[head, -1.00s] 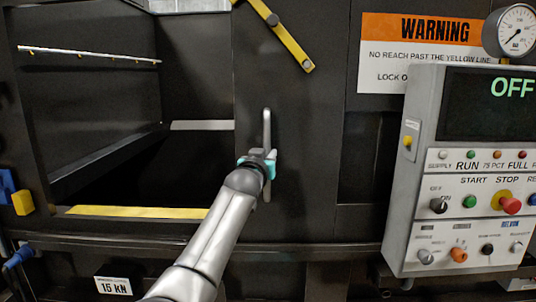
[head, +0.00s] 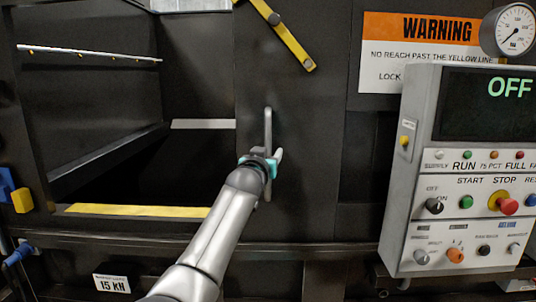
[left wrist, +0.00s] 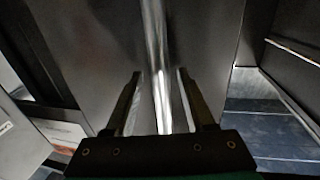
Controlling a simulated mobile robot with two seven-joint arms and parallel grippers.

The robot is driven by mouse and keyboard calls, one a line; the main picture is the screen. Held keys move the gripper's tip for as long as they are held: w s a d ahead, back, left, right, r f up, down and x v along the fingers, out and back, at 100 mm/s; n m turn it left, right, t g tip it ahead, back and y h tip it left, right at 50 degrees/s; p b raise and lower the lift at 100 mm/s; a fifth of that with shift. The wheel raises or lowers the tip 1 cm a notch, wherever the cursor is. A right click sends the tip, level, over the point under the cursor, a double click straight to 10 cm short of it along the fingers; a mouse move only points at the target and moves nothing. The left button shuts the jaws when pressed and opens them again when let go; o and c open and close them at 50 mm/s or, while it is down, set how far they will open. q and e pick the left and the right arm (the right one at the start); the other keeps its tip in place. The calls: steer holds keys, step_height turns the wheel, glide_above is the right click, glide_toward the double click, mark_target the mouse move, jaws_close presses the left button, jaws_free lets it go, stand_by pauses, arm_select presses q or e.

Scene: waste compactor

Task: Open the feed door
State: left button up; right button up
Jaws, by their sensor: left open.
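The feed door (head: 300,120) is a dark upright panel just right of the feed opening (head: 140,165), which stands uncovered. A vertical metal bar handle (head: 268,128) is on the door's left part. My left gripper (head: 271,162) is at the lower part of this handle. In the left wrist view, the two fingers of the gripper (left wrist: 158,95) are apart, with the handle bar (left wrist: 156,50) running between them. I cannot tell whether either finger touches the bar. My right gripper is not in view.
A yellow strip (head: 135,211) runs along the opening's lower edge. A yellow bar (head: 285,40) hangs slanted above the handle. A control box (head: 425,150) showing OFF stands out at the right, under a gauge (head: 515,29). A warning sign (head: 385,50) is behind it.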

arm_select(q)
steer(key=shift+s+f, duration=0.1)
steer(key=b+v, duration=0.2)
steer(key=v, duration=1.3)
stand_by(0.5)
steer(key=shift+a, duration=0.1)
